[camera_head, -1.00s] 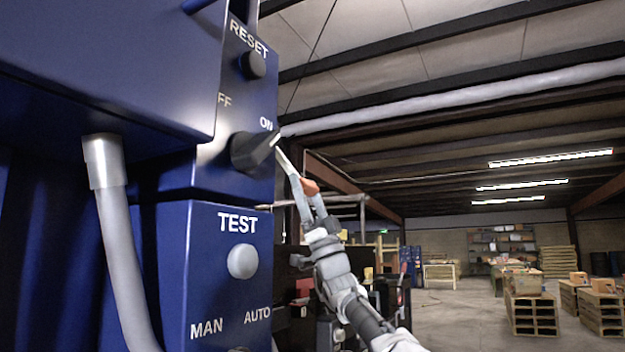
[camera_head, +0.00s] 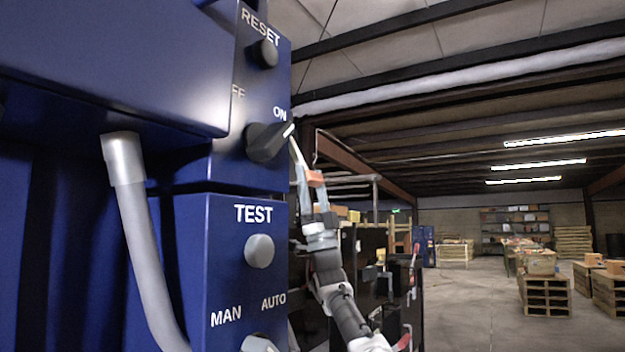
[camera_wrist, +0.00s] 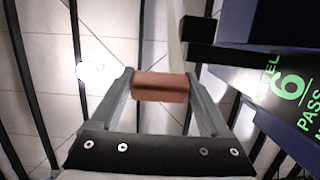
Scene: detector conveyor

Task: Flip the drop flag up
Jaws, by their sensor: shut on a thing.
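A small orange piece (camera_head: 315,178) sits at the lower end of a thin pale rod (camera_head: 299,153); together they look like the drop flag. My gripper (camera_head: 309,186) is shut on the orange piece, beside the right edge of the blue cabinet (camera_head: 180,260). In the wrist view the orange piece (camera_wrist: 160,87) lies across between both fingers, and the pale rod (camera_wrist: 175,40) runs up from behind it. In the head view the rod rises up and left toward the black ON/OFF knob (camera_head: 265,143). The rod's mount cannot be made out.
The cabinet face carries a RESET button (camera_head: 264,53) and a grey TEST button (camera_head: 259,251). A grey conduit (camera_head: 140,235) hangs in front. In the wrist view, a dark display (camera_wrist: 290,90) with green text is close on the right. Pallets (camera_head: 545,295) stand far off on open floor.

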